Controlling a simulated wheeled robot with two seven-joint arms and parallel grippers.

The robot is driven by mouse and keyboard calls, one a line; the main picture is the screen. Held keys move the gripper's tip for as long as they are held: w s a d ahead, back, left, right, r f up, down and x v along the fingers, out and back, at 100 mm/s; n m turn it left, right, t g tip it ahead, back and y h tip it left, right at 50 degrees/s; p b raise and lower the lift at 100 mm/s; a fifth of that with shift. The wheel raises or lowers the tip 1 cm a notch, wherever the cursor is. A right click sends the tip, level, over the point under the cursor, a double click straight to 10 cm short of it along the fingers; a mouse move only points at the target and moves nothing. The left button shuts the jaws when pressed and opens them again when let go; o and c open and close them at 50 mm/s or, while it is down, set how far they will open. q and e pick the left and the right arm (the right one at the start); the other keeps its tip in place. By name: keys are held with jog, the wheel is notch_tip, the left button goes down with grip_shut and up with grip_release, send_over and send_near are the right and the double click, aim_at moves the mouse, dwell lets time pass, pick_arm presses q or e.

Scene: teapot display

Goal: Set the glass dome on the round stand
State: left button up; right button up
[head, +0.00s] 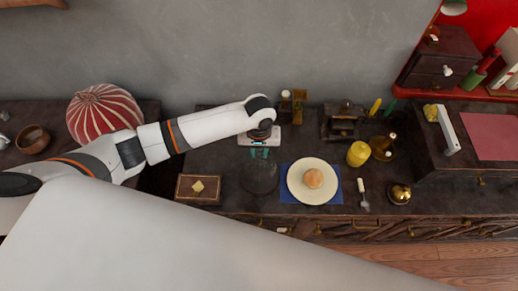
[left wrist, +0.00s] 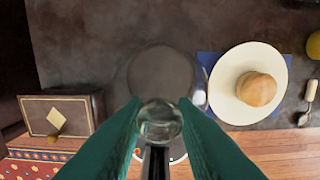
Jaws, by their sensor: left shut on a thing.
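The clear glass dome (head: 259,178) is faint against the dark counter, left of the white plate. My left gripper (head: 260,153) is shut on its knob (left wrist: 160,121), which shows between the green fingers in the left wrist view. The dome's round outline (left wrist: 160,75) spreads beyond the fingertips. I cannot tell whether its rim touches the counter. The round white stand, which looks like a plate (head: 298,190), has a bun (head: 313,179) on it; it also shows in the left wrist view (left wrist: 226,98). My right gripper is not in view.
A blue mat (head: 285,196) lies under the plate. A wooden box (head: 187,190) stands left of the dome. A spoon (head: 363,196), a brass bell (head: 399,194) and a yellow jar (head: 358,153) are to the right. Small items stand behind, near the wall.

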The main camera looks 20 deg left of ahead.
pick_arm(q)
jog(key=shift+f, duration=0.6)
jog(key=o, duration=0.7)
jog(key=shift+r, duration=0.1)
notch_tip(320, 180, up, 6)
jog(key=p, duration=0.6)
notch_tip(320, 180, up, 2)
jog(key=p, duration=0.2)
jog(key=shift+r+p, duration=0.2)
jog(key=shift+p, duration=0.2)
jog(key=shift+r, duration=1.2)
